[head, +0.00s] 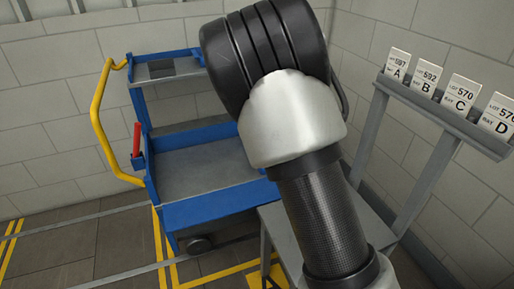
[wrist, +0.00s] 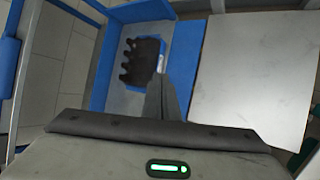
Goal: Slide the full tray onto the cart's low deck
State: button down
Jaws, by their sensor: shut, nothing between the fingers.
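The blue cart has a grey low deck (head: 205,172) with blue edges. In the wrist view the deck (wrist: 116,98) shows at left of centre. A small blue tray (wrist: 161,48) with several dark bottles (wrist: 141,60) and a pale label appears to rest on this deck, near its edge by the grey table. My gripper (wrist: 166,92) is shut and empty, its fingers reaching toward the near end of the tray. I cannot tell whether they touch it. In the head view my arm hides the tray and the gripper.
A grey table (wrist: 250,70) stands beside the deck, its visible top bare. A sign rail (head: 445,118) with cards A to D rises above it. The cart has a yellow handle (head: 100,120) at left and an upper shelf (head: 165,70). Yellow floor lines run near the cart.

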jog(key=w+a+f+n+b, duration=0.2)
jog(key=a+f+n, duration=0.15)
jog(key=f, duration=0.35)
jog(key=w+a+f+n+y+b, duration=0.1)
jog(key=w+a+f+n+b, duration=0.15)
jog(key=f+n, duration=0.3)
jog(key=w+a+f+n+b, duration=0.1)
jog(key=a+f+n, duration=0.3)
jog(key=f, duration=0.3)
jog(key=shift+t, duration=0.4)
jog(key=x, duration=1)
jog(key=shift+w+a+r, duration=0.1)
jog(key=shift+w+a, duration=0.05)
jog(key=shift+w, duration=0.05)
jog(key=shift+w+r+p, duration=0.1)
jog(key=shift+w+p, duration=0.5)
jog(key=shift+p, duration=0.4)
jog(key=shift+w+d+p, duration=0.25)
jog(key=shift+w+p, duration=0.25)
jog(key=shift+w, duration=0.65)
